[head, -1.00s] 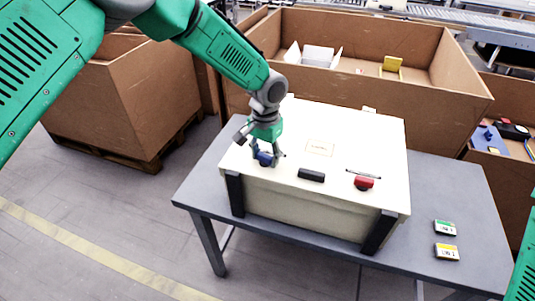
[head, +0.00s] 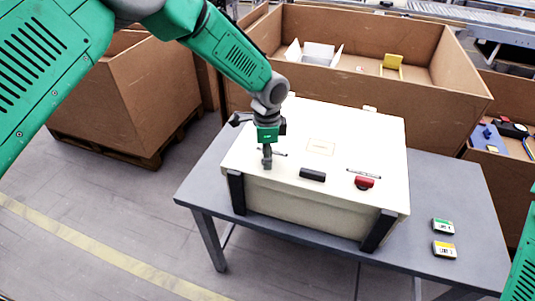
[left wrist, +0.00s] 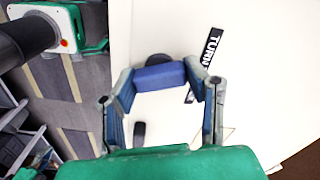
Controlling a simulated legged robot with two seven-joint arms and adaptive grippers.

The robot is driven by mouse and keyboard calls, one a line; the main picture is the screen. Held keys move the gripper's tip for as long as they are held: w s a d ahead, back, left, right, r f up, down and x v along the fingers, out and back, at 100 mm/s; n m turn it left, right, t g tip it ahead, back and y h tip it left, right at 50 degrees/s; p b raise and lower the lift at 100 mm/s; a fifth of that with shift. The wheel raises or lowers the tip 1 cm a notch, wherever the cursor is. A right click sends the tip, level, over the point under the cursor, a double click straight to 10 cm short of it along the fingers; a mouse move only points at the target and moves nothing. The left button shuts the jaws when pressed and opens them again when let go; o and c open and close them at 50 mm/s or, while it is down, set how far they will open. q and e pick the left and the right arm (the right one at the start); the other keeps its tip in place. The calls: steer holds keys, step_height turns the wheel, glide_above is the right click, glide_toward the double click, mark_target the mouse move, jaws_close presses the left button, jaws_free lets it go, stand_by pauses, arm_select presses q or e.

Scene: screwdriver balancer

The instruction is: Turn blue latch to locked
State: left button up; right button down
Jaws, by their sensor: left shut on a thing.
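A white case (head: 350,134) stands on a grey table. In the left wrist view the blue latch (left wrist: 160,77) is a short blue bar on the white lid, lying across the gap between the fingertips. My left gripper (head: 267,163) points down at the lid's near left part. It is shut on the blue latch, with one fingertip at each end of the bar. In the head view the gripper hides the latch. A red latch (head: 364,182) sits at the lid's near right. My right gripper is out of view.
A black handle (head: 312,174) lies between the latches. A label reading "TURN" (left wrist: 212,46) is beside the blue latch. Two small boxes, green-marked (head: 442,226) and yellow-marked (head: 444,250), lie on the table (head: 440,185) at right. Large cardboard bins (head: 400,100) stand behind.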

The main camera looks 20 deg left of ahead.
arm_select(q)
steer(key=shift+w+r+m, duration=0.1)
steer(key=shift+m, duration=2.1)
steer(key=o, duration=1.1)
steer(key=shift+o, duration=0.2)
steer(key=shift+r, duration=0.25)
step_height(320, 180, up, 11)
steer(key=shift+r, duration=0.2)
steer(key=shift+w, duration=0.1)
